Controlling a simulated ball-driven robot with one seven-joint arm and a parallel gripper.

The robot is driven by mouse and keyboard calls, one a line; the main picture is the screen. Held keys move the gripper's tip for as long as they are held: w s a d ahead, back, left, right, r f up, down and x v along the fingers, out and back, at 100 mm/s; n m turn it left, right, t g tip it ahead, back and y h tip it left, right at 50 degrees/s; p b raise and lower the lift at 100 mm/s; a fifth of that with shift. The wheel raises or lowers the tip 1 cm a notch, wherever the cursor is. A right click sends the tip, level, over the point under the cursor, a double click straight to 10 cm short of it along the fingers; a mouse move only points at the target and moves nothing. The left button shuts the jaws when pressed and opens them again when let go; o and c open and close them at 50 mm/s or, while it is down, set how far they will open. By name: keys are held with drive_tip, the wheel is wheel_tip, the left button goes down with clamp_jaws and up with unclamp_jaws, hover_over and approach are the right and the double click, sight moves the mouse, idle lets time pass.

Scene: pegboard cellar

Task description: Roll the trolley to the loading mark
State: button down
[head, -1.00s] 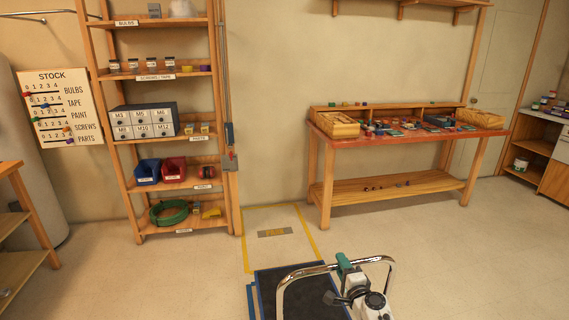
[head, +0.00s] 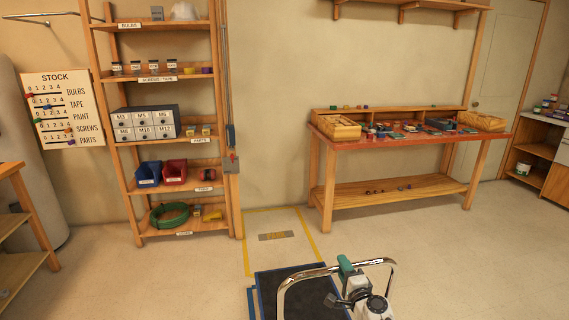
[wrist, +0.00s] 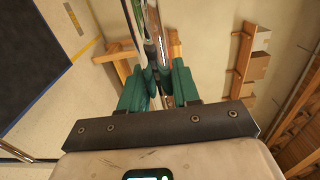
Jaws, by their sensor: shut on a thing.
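The trolley has a dark deck (head: 290,288) with blue edging and a chrome hoop handle (head: 318,268), low in the middle of the head view. The loading mark (head: 282,221) is a yellow outline on the floor with a small grey plate inside, straight beyond the deck. The deck's far edge meets the near end of the outline in the picture; that end is hidden. My gripper (head: 345,266) has teal fingers shut on the top bar of the handle. The wrist view shows the fingers (wrist: 159,88) around the bar, with the dark deck (wrist: 35,50) at left.
A tall wooden shelf unit (head: 128,192) stands left of the mark, against the wall. A workbench (head: 400,141) with trays and small parts stands to the right. A wooden stand (head: 22,220) is at the left edge. Open floor lies at right front.

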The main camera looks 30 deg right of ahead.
drive_tip(key=shift+d+r, duration=0.1)
drive_tip(key=shift+r, duration=0.15)
drive_tip(key=c, duration=1.2)
unclamp_jaws()
drive_tip(key=o, duration=0.4)
drive_tip(key=shift+f, duration=0.25)
drive_tip(key=shift+c, duration=0.2)
drive_tip(key=p+v, duration=0.2)
drive_tip(key=v, duration=1)
